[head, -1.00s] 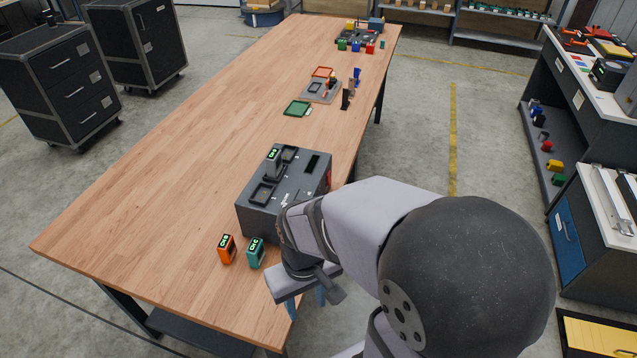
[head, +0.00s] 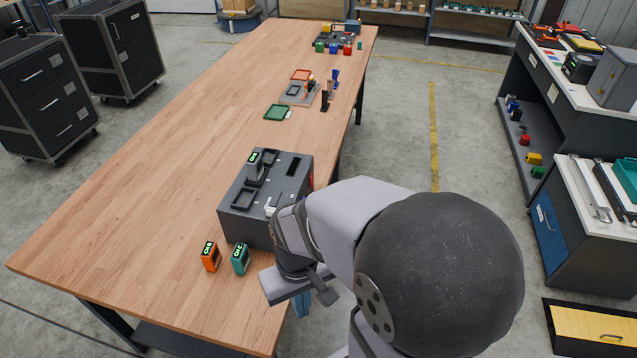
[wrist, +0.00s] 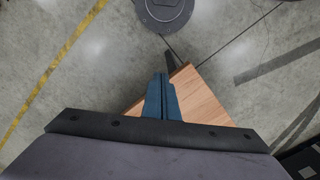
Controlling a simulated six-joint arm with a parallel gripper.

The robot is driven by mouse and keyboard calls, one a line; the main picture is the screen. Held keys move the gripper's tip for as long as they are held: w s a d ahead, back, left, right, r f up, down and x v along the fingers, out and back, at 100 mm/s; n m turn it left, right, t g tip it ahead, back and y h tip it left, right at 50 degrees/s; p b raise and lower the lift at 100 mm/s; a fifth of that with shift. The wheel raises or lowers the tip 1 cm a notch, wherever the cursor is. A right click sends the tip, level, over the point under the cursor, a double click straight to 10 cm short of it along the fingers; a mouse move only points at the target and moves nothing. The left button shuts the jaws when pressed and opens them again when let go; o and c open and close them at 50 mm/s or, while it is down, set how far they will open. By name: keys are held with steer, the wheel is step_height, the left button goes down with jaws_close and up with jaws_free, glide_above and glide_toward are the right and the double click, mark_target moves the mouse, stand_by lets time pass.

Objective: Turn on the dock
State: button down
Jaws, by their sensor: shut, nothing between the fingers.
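The dock (head: 240,225) is a dark grey box on the near part of the wooden table, with slots, a dark display window and a small white part on its top. A grey module with a green lit label (head: 254,167) stands in one of its slots. An orange module (head: 210,257) and a teal module (head: 240,259) stand on the table in front of it. My gripper (head: 301,303) is near the table's front right corner, pointing down, partly hidden by my arm. In the wrist view its blue fingers (wrist: 161,97) are together and empty.
The wooden table (head: 120,230) has wide free room on its left. Further along it lie a green tray (head: 277,113), a grey fixture (head: 297,95) and a group of coloured blocks (head: 334,47). Dark cabinets stand left, workbenches right.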

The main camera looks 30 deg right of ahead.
steer(key=s+d+f+m+g+b, duration=0.25)
steer(key=d+f+b, duration=0.2)
steer(key=f, duration=0.25)
steer(key=w+d+f+m+t+y+b, duration=0.1)
steer(key=w+d+f+m+t+b, duration=0.15)
steer(key=w+d, duration=0.35)
steer(key=w+d+f+m+t+b, duration=0.1)
steer(key=w+d+f+m, duration=0.25)
steer(key=d, duration=0.55)
steer(key=w+d+r+m+t, duration=0.1)
steer(key=w+d+r+t, duration=0.15)
steer(key=w+d, duration=0.55)
steer(key=w+d+r+n+t, duration=0.2)
steer(key=w+r+t, duration=0.1)
steer(key=w+r, duration=0.8)
steer(key=shift+w+d+r+t+b, duration=0.15)
steer(key=shift+w+r+t+b, duration=0.2)
steer(key=shift+w, duration=0.4)
steer(key=shift+n, duration=0.25)
steer(key=shift+f, duration=0.15)
